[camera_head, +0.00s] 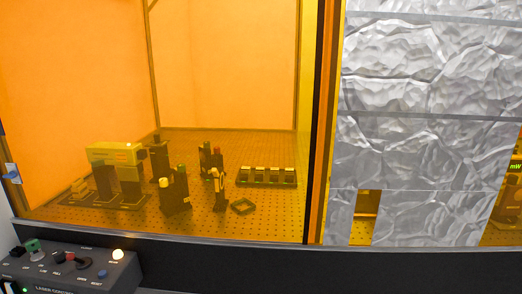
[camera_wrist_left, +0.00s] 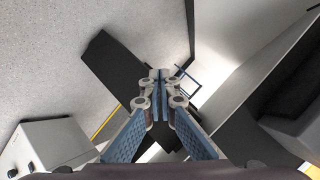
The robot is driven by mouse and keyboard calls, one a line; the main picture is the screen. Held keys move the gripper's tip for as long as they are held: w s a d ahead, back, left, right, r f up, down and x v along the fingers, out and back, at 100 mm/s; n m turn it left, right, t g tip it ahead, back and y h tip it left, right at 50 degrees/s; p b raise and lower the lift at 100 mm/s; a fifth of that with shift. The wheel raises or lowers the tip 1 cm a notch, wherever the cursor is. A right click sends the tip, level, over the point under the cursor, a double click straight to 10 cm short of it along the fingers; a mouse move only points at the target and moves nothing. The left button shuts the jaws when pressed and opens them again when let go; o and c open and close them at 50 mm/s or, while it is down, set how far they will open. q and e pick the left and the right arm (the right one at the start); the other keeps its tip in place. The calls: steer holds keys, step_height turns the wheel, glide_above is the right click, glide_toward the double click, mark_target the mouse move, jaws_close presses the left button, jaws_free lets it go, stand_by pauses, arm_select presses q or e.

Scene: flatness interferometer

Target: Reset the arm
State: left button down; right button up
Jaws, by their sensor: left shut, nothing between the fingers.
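My left gripper (camera_wrist_left: 162,76) shows in the left wrist view. Its two blue-padded fingers come together at the tips and are shut with nothing between them. It hangs over a pale speckled floor (camera_wrist_left: 60,60) and a dark flat shape, apart from any object that I can make out. Neither gripper nor arm shows in the head view. My right gripper is in neither view.
In the head view, an orange-tinted enclosure window (camera_head: 225,70) covers an optical table with several small mounts. Crinkled silver panels (camera_head: 430,75) stand to the right. A laser control box (camera_head: 70,268) with knobs and lit buttons sits at the lower left. A pale cabinet (camera_wrist_left: 50,145) shows in the wrist view.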

arm_select(q)
steer(key=s+d+f+n+g+h, duration=0.1)
steer(key=s+d+f+n+g, duration=0.2)
steer(key=s+f, duration=0.65)
steer(key=s+d+f+g+h, duration=0.15)
steer(key=s+d+f, duration=0.25)
steer(key=s+f, duration=0.5)
steer(key=s+f+n+g, duration=0.1)
steer(key=s+f+g, duration=0.2)
steer(key=s, duration=0.7)
steer(key=s+d+f+n+g, duration=0.1)
steer(key=s+f+g, duration=0.2)
steer(key=s+f, duration=0.3)
steer(key=s, duration=0.4)
steer(key=shift+s+f+n, duration=0.2)
steer(key=shift+s+n, duration=0.2)
